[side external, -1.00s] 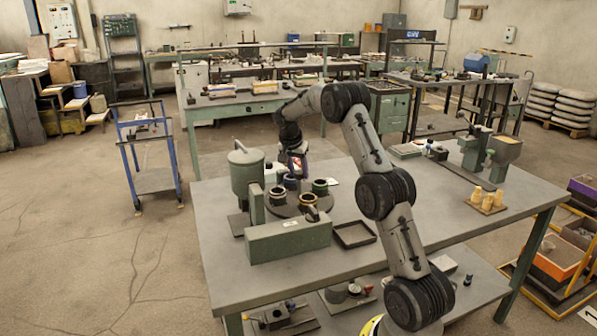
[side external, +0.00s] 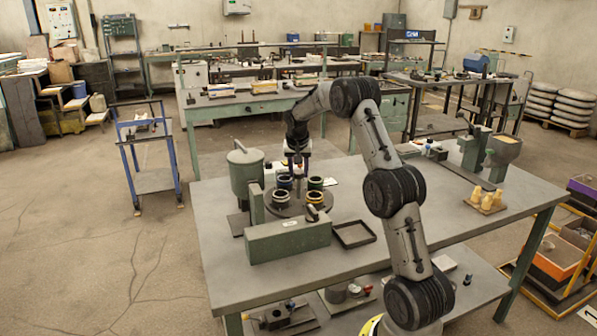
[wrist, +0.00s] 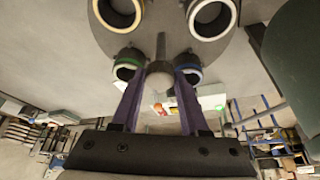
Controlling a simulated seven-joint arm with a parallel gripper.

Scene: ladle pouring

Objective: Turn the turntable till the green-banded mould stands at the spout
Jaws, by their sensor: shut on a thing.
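The round grey turntable (side external: 298,208) carries several dark moulds with coloured bands. The green-banded mould (side external: 316,184) stands at its back right; it also shows left of my fingers in the wrist view (wrist: 128,62). The blue-banded mould (side external: 284,182) is at the back left, the white-banded mould (wrist: 210,18) at the front left, the yellow-banded mould (side external: 315,199) at the front right. My gripper (wrist: 160,88) is shut on the turntable's round-ended handle (wrist: 160,77), between the green-banded and blue-banded moulds. The green pot (side external: 246,172) stands left of the turntable; its spout is unclear.
A long green block (side external: 287,239) lies in front of the turntable. A dark shallow tray (side external: 354,235) is to its right. Several yellow pieces (side external: 487,198) sit on a board farther right. The bench (side external: 420,210) between is mostly clear.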

